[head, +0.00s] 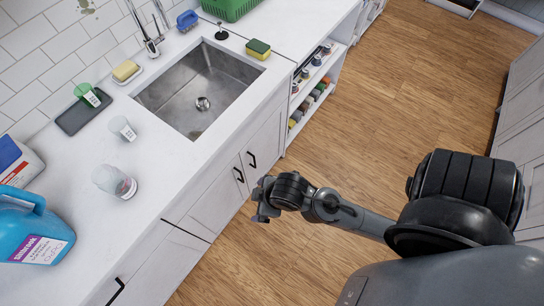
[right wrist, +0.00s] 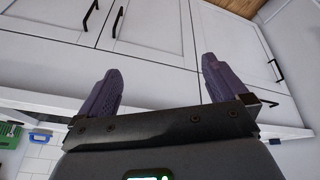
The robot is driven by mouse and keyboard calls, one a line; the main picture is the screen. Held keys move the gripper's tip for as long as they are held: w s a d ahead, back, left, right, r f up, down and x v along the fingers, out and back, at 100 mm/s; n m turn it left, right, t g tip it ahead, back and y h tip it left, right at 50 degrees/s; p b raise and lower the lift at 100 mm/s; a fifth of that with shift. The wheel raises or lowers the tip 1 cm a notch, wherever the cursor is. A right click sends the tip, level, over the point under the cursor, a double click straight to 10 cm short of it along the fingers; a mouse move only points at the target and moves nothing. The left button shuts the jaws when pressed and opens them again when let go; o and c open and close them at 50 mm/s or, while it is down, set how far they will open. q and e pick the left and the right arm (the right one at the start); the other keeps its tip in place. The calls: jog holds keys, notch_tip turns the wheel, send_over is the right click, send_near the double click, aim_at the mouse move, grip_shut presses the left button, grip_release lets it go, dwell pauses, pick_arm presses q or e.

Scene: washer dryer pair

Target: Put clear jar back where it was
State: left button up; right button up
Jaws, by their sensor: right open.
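A clear jar (head: 114,181) with a reddish mark and a label near its base stands on the white counter (head: 130,255), left of the sink. A smaller clear cup (head: 122,128) with a white label stands behind it, nearer the wall. My right gripper (head: 264,203) hangs in front of the counter's cabinet doors, well to the right of the jar. In the right wrist view my right gripper (right wrist: 160,62) has its two dark fingers wide apart with nothing between them. My left gripper is not in view.
A blue jug (head: 30,235) and a white container (head: 18,163) stand left of the jar. A green cup (head: 87,95) is on a dark tray (head: 72,120). The sink (head: 205,85) is open, and a sponge (head: 257,49) lies beyond it.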

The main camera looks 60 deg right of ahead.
jog(key=s+m, duration=0.1)
jog(key=s+d+m, duration=0.1)
jog(key=s+d+m+g, duration=0.1)
jog(key=shift+s+d+f+h, duration=0.2)
jog(key=shift+s+d+h, duration=0.05)
jog(key=shift+h, duration=0.05)
notch_tip(320, 180, up, 28)
jog(key=p, duration=2.7)
jog(key=shift+f+p, duration=0.15)
jog(key=shift+p, duration=0.2)
jog(key=shift+f, duration=0.1)
